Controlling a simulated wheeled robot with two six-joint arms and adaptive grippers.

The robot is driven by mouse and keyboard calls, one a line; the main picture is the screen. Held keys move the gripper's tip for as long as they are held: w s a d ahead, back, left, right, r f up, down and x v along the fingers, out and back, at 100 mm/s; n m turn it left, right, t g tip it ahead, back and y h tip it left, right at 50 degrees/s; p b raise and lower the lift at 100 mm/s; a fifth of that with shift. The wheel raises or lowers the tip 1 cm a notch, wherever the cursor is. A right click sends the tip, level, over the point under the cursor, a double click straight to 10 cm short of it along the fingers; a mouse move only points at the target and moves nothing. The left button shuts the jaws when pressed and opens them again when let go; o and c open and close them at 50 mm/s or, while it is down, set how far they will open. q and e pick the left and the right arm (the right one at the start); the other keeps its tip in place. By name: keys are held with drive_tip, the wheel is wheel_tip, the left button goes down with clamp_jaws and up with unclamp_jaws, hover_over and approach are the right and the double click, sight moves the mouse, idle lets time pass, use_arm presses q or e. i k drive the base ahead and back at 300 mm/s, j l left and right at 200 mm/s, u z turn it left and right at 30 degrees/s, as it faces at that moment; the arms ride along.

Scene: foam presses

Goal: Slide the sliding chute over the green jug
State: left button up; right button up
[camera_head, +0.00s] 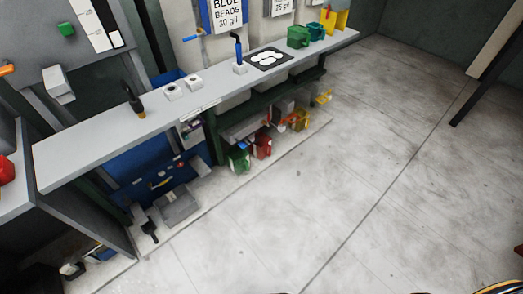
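A green jug (299,37) stands on the long grey bench (110,133), towards its far right end. A second, teal-green jug (316,31) stands just to its right. Another green jug-like container (238,160) sits low under the bench, beside a red one. I cannot tell for certain which part is the sliding chute; a yellow angled piece (335,20) stands at the bench's far end. Neither of my grippers can be made out in the head view; only small dark and yellow parts show at the bottom edge.
White dispensers hang behind the bench, one labelled "BLUE BEADS" (229,14). A black mat (269,59) with white round shapes lies left of the green jug. A blue-handled tool (239,52) and a black-handled tool (133,100) stand on the bench. Open floor (330,170) lies in front.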

sight(250, 139)
drive_tip(key=i+l+u, duration=0.2)
drive_tip(key=i+u, duration=0.15)
drive_tip(key=i, duration=0.25)
drive_tip(key=i+l+u, duration=0.4)
drive_tip(key=i, duration=0.15)
drive_tip(key=i+l+u, duration=0.35)
drive_tip(key=i+l, duration=0.2)
